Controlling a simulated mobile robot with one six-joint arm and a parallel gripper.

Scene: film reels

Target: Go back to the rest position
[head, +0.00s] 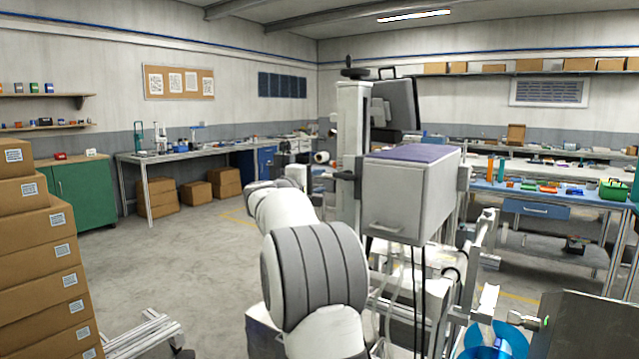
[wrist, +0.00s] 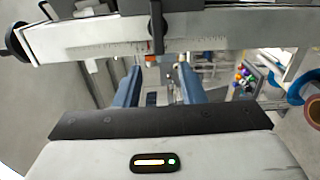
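My gripper (wrist: 159,80) shows in the wrist view as two blue fingers set well apart, with nothing seen between them. It is open. Just beyond the fingertips a pale bar with ruled marks (wrist: 110,48) crosses the view. I cannot tell whether the fingers touch it. In the head view my white and grey arm rises in the middle, and my gripper is not clearly visible there. A blue reel-like part (head: 495,343) shows at the bottom right of the head view.
A tall grey column (head: 352,130) and a grey box with a purple top (head: 405,195) stand close to my arm. Cartons (head: 45,270) are stacked at left. A workbench (head: 545,193) stands at right. Open floor (head: 215,245) lies left of my arm.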

